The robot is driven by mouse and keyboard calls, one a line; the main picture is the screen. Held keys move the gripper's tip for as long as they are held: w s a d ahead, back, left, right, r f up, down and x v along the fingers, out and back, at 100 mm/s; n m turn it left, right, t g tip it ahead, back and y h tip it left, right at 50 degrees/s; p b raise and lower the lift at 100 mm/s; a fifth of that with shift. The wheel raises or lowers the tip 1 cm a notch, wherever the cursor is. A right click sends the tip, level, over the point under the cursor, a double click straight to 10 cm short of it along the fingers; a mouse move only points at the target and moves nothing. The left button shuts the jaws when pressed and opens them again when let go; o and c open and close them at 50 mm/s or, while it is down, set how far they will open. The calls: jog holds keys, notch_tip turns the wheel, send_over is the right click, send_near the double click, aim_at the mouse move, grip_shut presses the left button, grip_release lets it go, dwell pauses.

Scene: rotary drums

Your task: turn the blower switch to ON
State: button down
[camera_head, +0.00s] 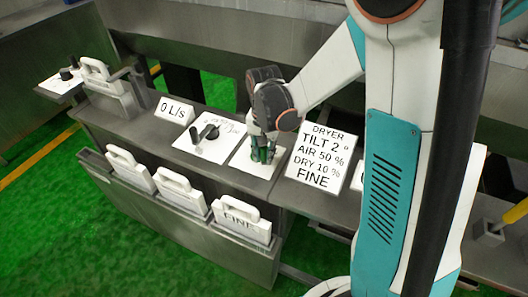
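My gripper (262,152) points down at a white plate (244,163) on the grey console, right of the middle. Its fingertips are low over the plate and hide whatever control is mounted there. I cannot tell whether they touch or hold it. No label reading blower is legible, and no switch position can be read under the gripper. To the left, a white panel (190,143) carries a black lever knob (210,131) and small lettering that I cannot read clearly.
A sign (322,157) reads "DRYER TILT 2° AIR 50 % DRY 10 % FINE". A "0 L/s" sign (175,110) stands left. White-handled plates (180,190) line the console front, one marked "FINE" (240,217). Another knob panel (62,81) sits far left. My arm hides the right side.

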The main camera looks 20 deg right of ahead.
jog(key=shift+a, duration=0.1)
jog(key=a+m, duration=0.1)
jog(key=m, duration=0.1)
jog(key=a+m, duration=0.1)
jog(key=m, duration=0.1)
jog(key=shift+w, duration=0.2)
jog(key=a+m, duration=0.1)
jog(key=m, duration=0.1)
jog(key=w+a+m, duration=0.1)
jog(key=m, duration=0.1)
jog(key=shift+w+m, duration=0.2)
jog(key=shift+m, duration=0.2)
jog(key=w+m, duration=0.1)
jog(key=m, duration=0.1)
jog(key=w+a+m, duration=0.1)
jog(key=m, duration=0.1)
jog(key=shift+a, duration=0.2)
jog(key=shift+w+a+m, duration=0.1)
jog(key=shift+w+m, duration=0.5)
jog(key=shift+m, duration=0.7)
jog(key=shift+w+a+m, duration=0.1)
jog(key=shift+w+m, duration=0.45)
jog(key=shift+m, duration=0.75)
jog(key=c, duration=1.4)
grip_release()
